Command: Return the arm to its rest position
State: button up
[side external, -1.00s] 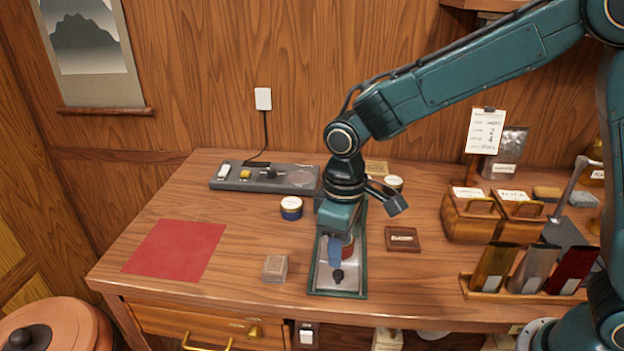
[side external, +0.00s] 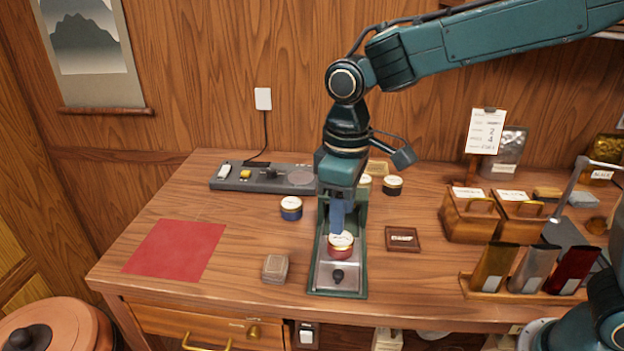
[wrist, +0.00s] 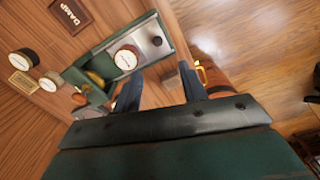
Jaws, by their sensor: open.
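My gripper (side external: 337,218) points down over the green-framed metal tray (side external: 351,282). A red tin with a white, gold-rimmed lid (side external: 341,246) stands upright on the tray, just below and in front of the fingertips in the side view. In the wrist view my gripper (wrist: 160,84) has its two dark fingers spread apart with nothing between them. The tin (wrist: 126,58) appears there beyond the left finger, clear of it. A dark knob (side external: 338,276) sits at the tray's near end.
A blue tin (side external: 291,208), a black tin (side external: 393,185) and a grey control panel (side external: 264,177) stand around the tray. A small box (side external: 276,268) is left of it. A red mat (side external: 175,250), wooden boxes (side external: 469,214) and packets (side external: 532,270) lie farther out. Air above the table's left is clear.

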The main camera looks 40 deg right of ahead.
jog(key=s+d+r+m+t, duration=0.3)
jog(key=s+d+r, duration=0.45)
jog(key=d, duration=0.25)
jog(key=s+d+f+m+t, duration=0.1)
jog(key=s+d, duration=0.5)
jog(key=s, duration=0.6)
jog(key=shift+m+t, duration=0.8)
jog(key=shift+m, duration=0.2)
jog(key=shift+w+f, duration=0.1)
